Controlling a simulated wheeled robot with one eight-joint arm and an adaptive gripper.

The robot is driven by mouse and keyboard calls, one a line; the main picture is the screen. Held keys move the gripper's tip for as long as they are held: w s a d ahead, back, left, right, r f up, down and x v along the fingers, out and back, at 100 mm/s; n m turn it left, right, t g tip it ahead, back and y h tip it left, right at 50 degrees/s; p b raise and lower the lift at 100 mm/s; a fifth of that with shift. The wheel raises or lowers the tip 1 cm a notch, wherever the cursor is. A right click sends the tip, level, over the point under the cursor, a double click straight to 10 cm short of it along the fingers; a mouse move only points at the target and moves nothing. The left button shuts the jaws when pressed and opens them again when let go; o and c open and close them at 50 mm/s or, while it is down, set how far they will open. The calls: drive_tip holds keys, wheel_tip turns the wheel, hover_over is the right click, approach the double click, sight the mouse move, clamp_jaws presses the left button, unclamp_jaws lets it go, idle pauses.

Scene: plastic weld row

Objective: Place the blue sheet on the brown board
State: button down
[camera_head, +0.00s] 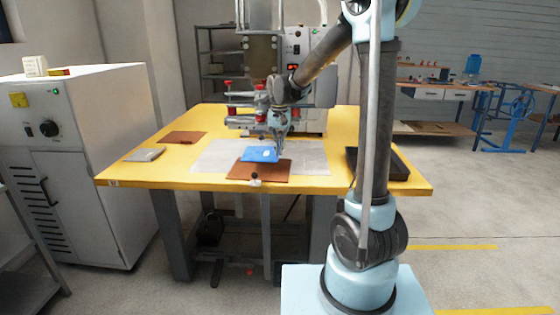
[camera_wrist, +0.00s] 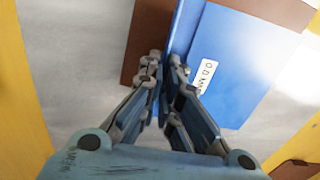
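The blue sheet (camera_head: 260,154) shows a white label in the wrist view (camera_wrist: 240,60). A narrow upright blue strip along its left edge runs down between my fingertips. My gripper (camera_head: 279,143) looks shut on that strip; its fingers are close together in the wrist view (camera_wrist: 166,62). The brown board (camera_head: 259,171) lies at the front middle of the yellow table. The sheet overlaps its far part in the head view, and the board shows behind the sheet in the wrist view (camera_wrist: 148,32). I cannot tell whether the sheet touches the board.
The yellow table (camera_head: 130,175) carries a pale grey mat (camera_head: 210,158). Another brown board (camera_head: 183,137) and a grey sheet (camera_head: 144,155) lie at the left. A black tray (camera_head: 398,168) is at the right. The welding machine (camera_head: 300,100) stands behind.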

sight(279, 165)
drive_tip(key=shift+f, duration=2.5)
drive_tip(key=c, duration=1.8)
unclamp_jaws()
drive_tip(key=shift+f, duration=0.1)
